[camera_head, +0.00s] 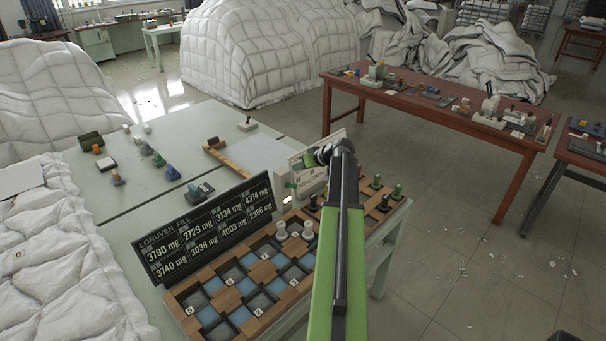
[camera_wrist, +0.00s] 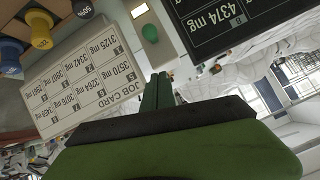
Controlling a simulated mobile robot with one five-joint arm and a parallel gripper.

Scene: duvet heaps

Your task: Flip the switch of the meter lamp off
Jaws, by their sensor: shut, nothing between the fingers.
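A small pale box (camera_head: 283,203) stands at the right end of the black number board and appears to be the meter lamp. In the wrist view the box (camera_wrist: 161,56) carries a rounded green piece (camera_wrist: 150,33), which looks like its switch, and a bright white patch. I cannot tell which way the switch is set. My gripper (camera_wrist: 158,78) is shut and empty, its dark green fingertips pointing at the box just below the green piece in the picture. I cannot tell whether they touch it. In the head view my arm partly hides this area.
The black number board (camera_head: 205,231) stands left of the box, and a white job card (camera_wrist: 85,82) is close beside my fingers. A wooden compartment tray (camera_head: 222,318) lies in front, with several pegs at its right. A red-brown table (camera_head: 425,101) stands behind right.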

